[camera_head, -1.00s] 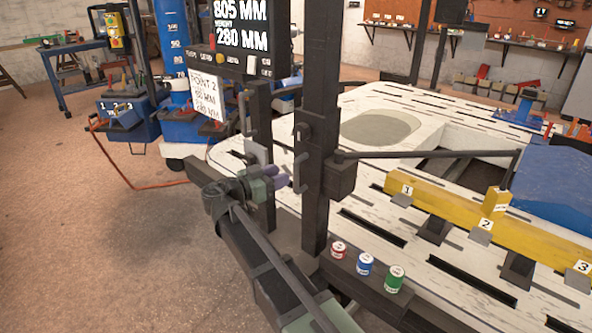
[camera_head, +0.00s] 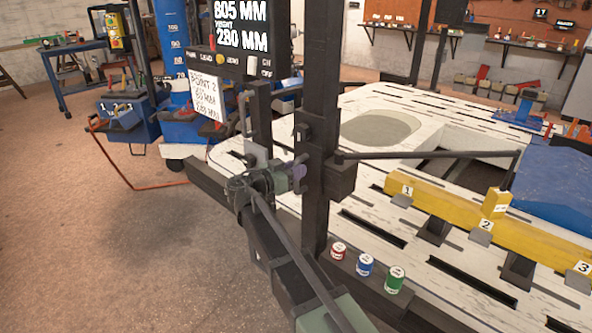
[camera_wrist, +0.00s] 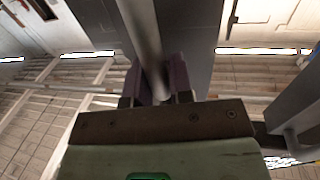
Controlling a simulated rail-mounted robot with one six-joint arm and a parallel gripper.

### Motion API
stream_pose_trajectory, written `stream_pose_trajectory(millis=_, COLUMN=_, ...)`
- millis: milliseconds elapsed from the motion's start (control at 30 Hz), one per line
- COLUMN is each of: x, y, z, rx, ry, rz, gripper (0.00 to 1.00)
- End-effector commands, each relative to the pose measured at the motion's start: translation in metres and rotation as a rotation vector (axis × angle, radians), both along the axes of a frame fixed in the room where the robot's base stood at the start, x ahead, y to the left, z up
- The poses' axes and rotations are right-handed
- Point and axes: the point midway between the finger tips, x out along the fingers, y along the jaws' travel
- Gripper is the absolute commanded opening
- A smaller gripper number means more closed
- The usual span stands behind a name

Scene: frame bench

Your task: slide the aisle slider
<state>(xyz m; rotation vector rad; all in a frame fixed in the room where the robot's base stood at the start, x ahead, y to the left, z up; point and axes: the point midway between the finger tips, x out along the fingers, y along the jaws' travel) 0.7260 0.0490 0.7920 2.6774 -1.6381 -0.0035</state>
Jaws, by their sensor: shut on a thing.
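The dark carriage block (camera_head: 340,180), which looks like the aisle slider, sits low on a dark upright post (camera_head: 318,90). A thin dark arm runs from it to the right and ends in a pointer above the yellow beam (camera_head: 440,202). My gripper (camera_head: 298,172) is at the left side of the post. In the wrist view, the purple fingers of my gripper (camera_wrist: 156,84) are shut around a grey round bar (camera_wrist: 141,25), apparently the slider's handle. My gripper hides the handle in the head view.
A display (camera_head: 238,28) reads 805 MM and 280 MM, with a POINT 2 card (camera_head: 206,95) below. Red (camera_head: 338,251), blue (camera_head: 364,265) and green (camera_head: 394,279) cans stand on the near ledge. A blue cover (camera_head: 560,180) lies right. Floor at left is largely open.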

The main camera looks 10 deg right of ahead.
Motion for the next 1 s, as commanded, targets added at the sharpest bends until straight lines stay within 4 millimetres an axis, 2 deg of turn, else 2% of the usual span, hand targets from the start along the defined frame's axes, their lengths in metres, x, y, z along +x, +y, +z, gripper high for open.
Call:
stream_pose_trajectory(millis=167, x=-0.001, y=-0.001, z=0.003, rx=0.000, ry=-0.001, rz=-0.003, gripper=0.00)
stream_pose_trajectory(millis=367, x=-0.001, y=-0.001, z=0.023, rx=0.000, ry=-0.001, rz=-0.004, gripper=0.00)
stream_pose_trajectory(millis=567, x=-0.001, y=-0.001, z=0.066, rx=0.000, ry=-0.001, rz=-0.004, gripper=0.00)
stream_pose_trajectory(millis=800, x=-0.001, y=-0.001, z=0.135, rx=-0.001, ry=-0.003, rz=-0.004, gripper=0.00)
stream_pose_trajectory(millis=1000, x=-0.001, y=-0.001, z=0.181, rx=-0.001, ry=-0.003, rz=-0.004, gripper=0.00)
